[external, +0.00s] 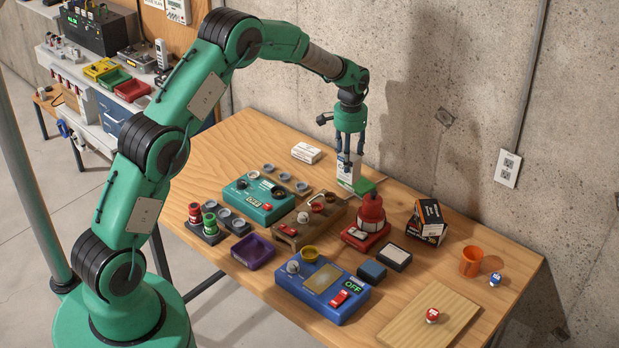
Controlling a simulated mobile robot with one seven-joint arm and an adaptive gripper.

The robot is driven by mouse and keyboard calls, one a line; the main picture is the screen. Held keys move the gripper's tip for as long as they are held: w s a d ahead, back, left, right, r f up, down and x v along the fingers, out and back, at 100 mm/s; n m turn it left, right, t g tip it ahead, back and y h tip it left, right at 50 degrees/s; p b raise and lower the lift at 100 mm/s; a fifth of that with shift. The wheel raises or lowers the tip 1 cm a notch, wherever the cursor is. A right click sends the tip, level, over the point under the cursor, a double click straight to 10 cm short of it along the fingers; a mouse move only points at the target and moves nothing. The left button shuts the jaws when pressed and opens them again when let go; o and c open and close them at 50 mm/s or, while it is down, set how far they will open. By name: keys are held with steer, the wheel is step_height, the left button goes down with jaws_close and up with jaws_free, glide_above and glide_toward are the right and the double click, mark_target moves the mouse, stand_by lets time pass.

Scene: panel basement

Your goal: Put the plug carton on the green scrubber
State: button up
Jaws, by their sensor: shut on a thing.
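The plug carton (346,174), a small upright white box with green marking, is between the fingers of my gripper (348,158) near the back of the wooden table. My gripper points down and is shut on the upper part of the carton. The green scrubber (366,186), a flat green pad, lies on the table at the carton's lower right. The carton's lower end overlaps the scrubber's left side in the picture. I cannot tell whether the carton touches it or hangs just above.
Another white box (306,153) lies to the left. A red lantern-like object (370,212), a brown panel (308,222) and a teal panel (259,198) stand in front. Black-and-orange boxes (428,222) and an orange cup (471,261) are at right. The concrete wall is close behind.

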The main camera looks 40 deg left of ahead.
steer(key=shift+w, duration=0.95)
steer(key=shift+f, duration=1.8)
steer(key=shift+f, duration=0.1)
steer(key=o, duration=1.2)
steer(key=shift+o, duration=0.2)
step_height(320, 180, up, 12)
steer(key=shift+r, duration=0.1)
